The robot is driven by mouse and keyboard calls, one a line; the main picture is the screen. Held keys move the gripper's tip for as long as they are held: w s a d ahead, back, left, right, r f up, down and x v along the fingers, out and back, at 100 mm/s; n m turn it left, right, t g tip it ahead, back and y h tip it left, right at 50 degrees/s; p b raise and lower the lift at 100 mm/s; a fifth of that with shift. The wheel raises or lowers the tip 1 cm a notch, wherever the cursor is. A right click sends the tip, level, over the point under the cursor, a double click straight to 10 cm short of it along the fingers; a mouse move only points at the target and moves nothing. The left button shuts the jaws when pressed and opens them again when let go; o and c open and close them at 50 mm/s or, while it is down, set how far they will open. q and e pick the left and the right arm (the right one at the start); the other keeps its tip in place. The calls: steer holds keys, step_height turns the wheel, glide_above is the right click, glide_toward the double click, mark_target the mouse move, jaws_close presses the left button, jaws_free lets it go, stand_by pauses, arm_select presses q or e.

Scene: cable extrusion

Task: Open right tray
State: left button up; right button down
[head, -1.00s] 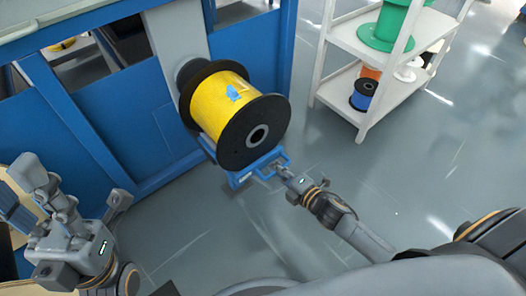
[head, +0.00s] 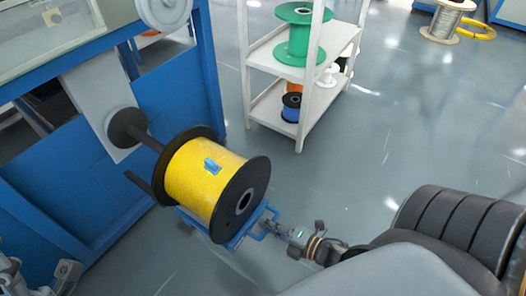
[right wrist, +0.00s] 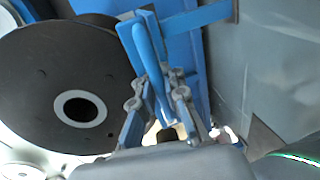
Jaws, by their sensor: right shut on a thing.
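The right tray (head: 230,243) is a blue frame under a yellow cable spool (head: 200,178) with black flanges. It is pulled out from the blue machine, with a black shaft (head: 149,140) showing between the spool and the machine. My right gripper (head: 275,228) is shut on the tray's blue handle (head: 264,219) at its outer end. In the right wrist view the fingers (right wrist: 157,105) close around the blue handle (right wrist: 150,65), beside the spool's black flange (right wrist: 75,50). My left gripper (head: 35,275) shows only partly at the lower left, and its jaw state is unclear.
The blue machine (head: 165,85) fills the left. A white shelf rack (head: 298,75) with green, orange and blue spools stands behind. A metal spool (head: 448,18) and yellow coil (head: 476,29) lie far right. The grey floor (head: 375,150) between is open.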

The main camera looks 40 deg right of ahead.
steer(key=c, duration=1.4)
jaws_free()
steer(key=shift+s, duration=0.1)
steer(key=v, duration=1.1)
steer(key=shift+s, duration=0.35)
steer(key=shift+s+d+r, duration=0.1)
steer(key=shift+d, duration=0.05)
